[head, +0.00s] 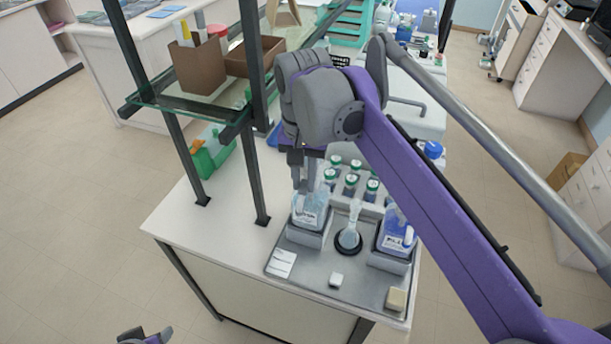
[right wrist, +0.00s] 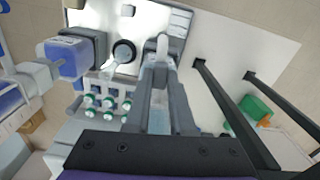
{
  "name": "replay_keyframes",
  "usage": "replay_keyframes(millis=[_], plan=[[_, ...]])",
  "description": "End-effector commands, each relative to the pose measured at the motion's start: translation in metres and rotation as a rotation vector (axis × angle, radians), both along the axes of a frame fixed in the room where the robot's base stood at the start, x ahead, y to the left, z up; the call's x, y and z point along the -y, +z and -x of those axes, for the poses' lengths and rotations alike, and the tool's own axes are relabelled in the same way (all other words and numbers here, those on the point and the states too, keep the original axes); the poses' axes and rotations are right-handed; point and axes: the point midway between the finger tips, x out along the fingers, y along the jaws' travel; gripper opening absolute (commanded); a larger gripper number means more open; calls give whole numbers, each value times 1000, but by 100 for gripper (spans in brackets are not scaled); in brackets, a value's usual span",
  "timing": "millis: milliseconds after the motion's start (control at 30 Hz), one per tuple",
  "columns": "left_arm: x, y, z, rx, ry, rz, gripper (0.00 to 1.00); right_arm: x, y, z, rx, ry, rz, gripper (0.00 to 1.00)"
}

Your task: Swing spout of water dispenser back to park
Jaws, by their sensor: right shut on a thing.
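The water dispenser on the left is a clear bottle (head: 309,211) on a grey stand, at the left of the grey tray (head: 281,262). My right gripper (head: 304,187) reaches down on it from above in the head view. In the right wrist view my right gripper (right wrist: 162,62) is shut on a pale spout (right wrist: 163,44) between its fingertips. Part of the bluish bottle (right wrist: 158,118) shows between the fingers. The grip is partly hidden in the head view. My left gripper (head: 145,336) shows only partly at the bottom edge, away from the bench; its jaw opening is unclear.
A flask (head: 348,238) stands in a black ring right of the gripper. A second dispenser with blue liquid (head: 397,232) stands further right. Several green-capped bottles (head: 351,184) stand behind. Dark shelf posts (head: 254,150) rise at left. The bench top (head: 205,228) is clear at left.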

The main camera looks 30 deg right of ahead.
Motion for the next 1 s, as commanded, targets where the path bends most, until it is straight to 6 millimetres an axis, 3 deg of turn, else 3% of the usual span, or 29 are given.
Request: replay_keyframes(millis=[300,800,833,1000], plan=[[0,1,0,0,0,0,50,0,0,0,-1,-122,-2,0],[0,1,0,1,0,0,50,0,0,0,-1,-145,-1,0],[0,1,0,1,0,0,50,0,0,0,-1,-145,-1,23],[0,1,0,1,0,0,50,0,0,0,-1,-144,-1,52]])
